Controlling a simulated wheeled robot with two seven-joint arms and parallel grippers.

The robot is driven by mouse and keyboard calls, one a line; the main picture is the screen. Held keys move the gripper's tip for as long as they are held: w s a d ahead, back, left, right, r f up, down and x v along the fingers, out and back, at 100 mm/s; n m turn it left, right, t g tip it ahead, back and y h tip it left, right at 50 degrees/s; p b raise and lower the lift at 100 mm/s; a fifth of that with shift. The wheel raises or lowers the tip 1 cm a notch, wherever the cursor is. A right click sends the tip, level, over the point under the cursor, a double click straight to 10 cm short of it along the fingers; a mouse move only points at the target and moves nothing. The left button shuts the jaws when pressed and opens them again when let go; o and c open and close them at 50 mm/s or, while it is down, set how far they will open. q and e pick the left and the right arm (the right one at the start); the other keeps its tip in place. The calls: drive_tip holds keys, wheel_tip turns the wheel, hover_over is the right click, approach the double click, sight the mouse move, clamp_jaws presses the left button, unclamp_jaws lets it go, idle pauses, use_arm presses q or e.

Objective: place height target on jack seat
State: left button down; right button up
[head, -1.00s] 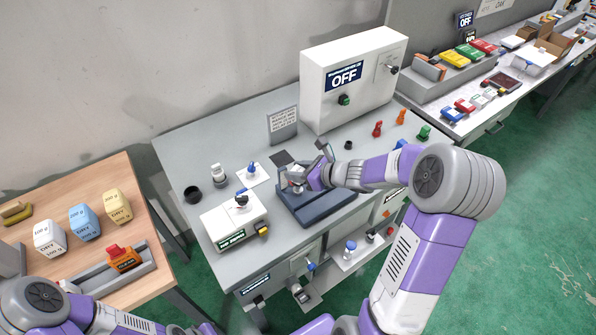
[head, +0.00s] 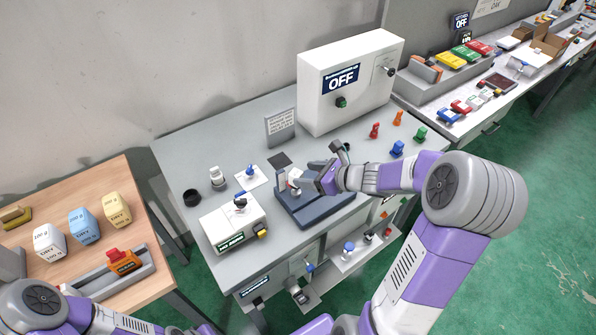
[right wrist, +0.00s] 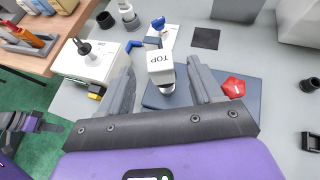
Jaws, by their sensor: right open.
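A white block marked TOP (right wrist: 160,62), which looks like the height target, stands on a round grey metal piece (right wrist: 168,88) over a dark blue base plate (right wrist: 158,101). In the head view the dark blue base (head: 318,210) is on the grey bench, with the white block (head: 293,176) at its back left. Whether the grey piece is the jack seat I cannot tell. My right gripper (right wrist: 162,72) is open, one finger on each side of the block. In the head view the right gripper (head: 303,178) partly covers the block.
A white box (head: 232,220) stands left of the base, and a tall white cabinet (head: 350,85) with an OFF sign behind it. A red knob (right wrist: 233,87) is by the right finger. Coloured pegs (head: 397,148) stand at the right. A sign (head: 281,128) stands at the back.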

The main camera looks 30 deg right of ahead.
drive_tip(key=p+v, duration=0.1)
drive_tip(key=v, duration=0.6)
idle(0.4)
